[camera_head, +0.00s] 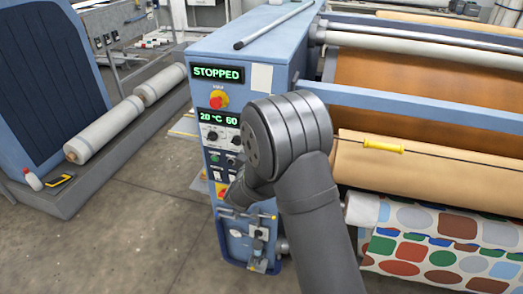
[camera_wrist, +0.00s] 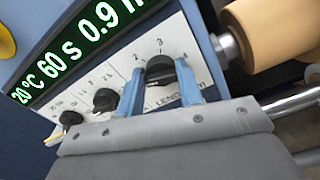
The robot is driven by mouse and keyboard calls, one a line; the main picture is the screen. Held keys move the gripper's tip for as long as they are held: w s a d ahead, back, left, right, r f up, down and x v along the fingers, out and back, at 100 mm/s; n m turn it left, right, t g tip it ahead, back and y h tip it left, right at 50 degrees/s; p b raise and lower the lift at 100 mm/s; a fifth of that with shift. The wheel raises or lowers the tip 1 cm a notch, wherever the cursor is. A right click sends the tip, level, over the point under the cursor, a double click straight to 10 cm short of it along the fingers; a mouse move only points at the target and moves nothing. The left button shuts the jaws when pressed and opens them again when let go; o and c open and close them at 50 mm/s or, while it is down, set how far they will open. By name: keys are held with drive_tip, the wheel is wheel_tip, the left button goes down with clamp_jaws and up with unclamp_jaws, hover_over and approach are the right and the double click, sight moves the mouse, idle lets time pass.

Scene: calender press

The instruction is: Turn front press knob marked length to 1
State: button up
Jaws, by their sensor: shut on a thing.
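In the wrist view, the black length knob (camera_wrist: 160,70) sits on a white scale plate with the numbers 2, 3 and 4 visible around it. Its label is partly covered. My gripper (camera_wrist: 161,80) has one light blue finger on each side of this knob and is shut on it. I cannot clearly tell which number the knob points to. The green display (camera_wrist: 75,45) above reads 20 °C, 60 s and 0.9 m. In the head view, the blue press cabinet (camera_head: 245,50) shows its front panel, with my arm hiding the length knob and my gripper.
Two more black knobs, a middle one (camera_wrist: 105,99) and a left one (camera_wrist: 71,118), lie left of my gripper. A tan roller (camera_wrist: 268,32) is close on the right. A red stop button (camera_head: 218,99) sits under the STOPPED display (camera_head: 217,73). Patterned fabric (camera_head: 440,245) hangs at right.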

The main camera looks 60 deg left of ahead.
drive_tip(key=shift+s+n, duration=0.1)
drive_tip(key=shift+n, duration=1.5)
drive_tip(key=o, duration=1)
drive_tip(key=v, duration=1.7)
drive_tip(key=shift+s+d+r, duration=0.1)
drive_tip(key=shift+s+d, duration=0.05)
